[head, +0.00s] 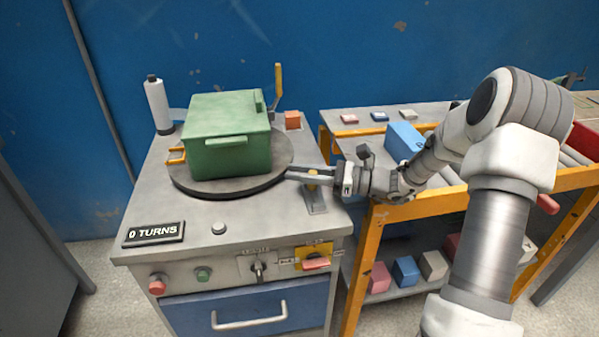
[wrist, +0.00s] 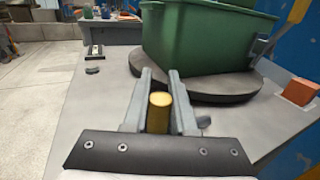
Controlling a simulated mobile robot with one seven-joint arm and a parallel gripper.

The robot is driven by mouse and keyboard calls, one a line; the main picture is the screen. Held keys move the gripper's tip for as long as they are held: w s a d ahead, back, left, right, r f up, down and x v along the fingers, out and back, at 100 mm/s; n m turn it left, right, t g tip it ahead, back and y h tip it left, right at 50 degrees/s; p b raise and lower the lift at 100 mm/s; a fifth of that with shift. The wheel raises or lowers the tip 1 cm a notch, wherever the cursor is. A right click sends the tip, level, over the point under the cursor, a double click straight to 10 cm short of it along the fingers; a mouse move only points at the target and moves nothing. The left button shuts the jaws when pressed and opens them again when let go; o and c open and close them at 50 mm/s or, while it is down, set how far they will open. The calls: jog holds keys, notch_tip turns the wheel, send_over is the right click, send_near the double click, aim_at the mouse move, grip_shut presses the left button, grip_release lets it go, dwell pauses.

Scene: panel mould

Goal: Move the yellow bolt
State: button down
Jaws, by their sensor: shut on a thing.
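The yellow bolt (wrist: 159,112) is a short upright cylinder with a round top, between the two fingers of my gripper (wrist: 160,76) in the wrist view. In the head view, the gripper (head: 292,174) reaches in from the right, shut on the bolt (head: 312,181), which is mostly hidden by the fingers. I cannot tell whether the bolt touches the plate.
A green lidded box (head: 228,150) stands on a dark round turntable (head: 215,190) just left of the fingers; it also shows in the wrist view (wrist: 205,38). An orange block (head: 292,120) and white bottle (head: 157,104) stand behind. An orange-framed bench (head: 372,255) is to the right.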

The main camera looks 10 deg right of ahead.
jog(key=shift+s, duration=0.1)
dwell(0.3)
jog(key=s+p, duration=0.2)
jog(key=s, duration=0.2)
jog(key=shift+s+f, duration=0.15)
jog(key=c, duration=0.7)
grip_release()
jog(key=shift+s, duration=0.1)
jog(key=shift+c, duration=0.2)
jog(key=shift+d, duration=0.3)
jog(key=p+v, duration=0.3)
jog(key=v, duration=1.3)
jog(key=shift+s+d, duration=0.2)
jog(key=shift+d, duration=0.15)
